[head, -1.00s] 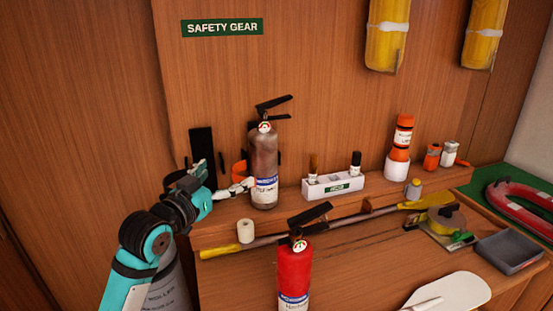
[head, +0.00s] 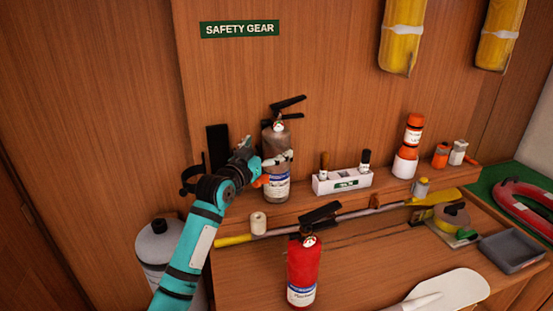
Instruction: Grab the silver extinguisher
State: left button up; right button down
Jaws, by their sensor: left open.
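The silver extinguisher (head: 276,186) stands upright on the raised back shelf, with a black handle and a white and blue label. My left gripper (head: 274,158) is at its upper body, coming in from the left. The gripper is open, with a pale finger in front of the cylinder; the far finger is hidden, and I cannot tell whether it touches. My right gripper is not in view.
A red extinguisher (head: 303,268) stands in front on the lower surface. A white roll (head: 258,223) and a yellow-ended paddle (head: 340,216) lie near the shelf edge. A white marker holder (head: 342,182) stands to the right. A grey cylinder (head: 160,250) is at the lower left.

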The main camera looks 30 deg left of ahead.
pick_arm(q)
jog(key=w, duration=0.1)
jog(key=w+p, duration=0.1)
jog(key=shift+w+a+r, duration=0.1)
jog(key=shift+w+a, duration=0.1)
jog(key=shift+w, duration=0.65)
jog(key=shift+s, duration=0.1)
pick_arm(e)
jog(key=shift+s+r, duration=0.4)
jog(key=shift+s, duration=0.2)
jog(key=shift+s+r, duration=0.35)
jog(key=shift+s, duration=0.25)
pick_arm(q)
jog(key=c, duration=1.8)
jog(key=shift+r, duration=0.35)
jog(key=shift+a+f, duration=0.1)
jog(key=shift+a, duration=0.05)
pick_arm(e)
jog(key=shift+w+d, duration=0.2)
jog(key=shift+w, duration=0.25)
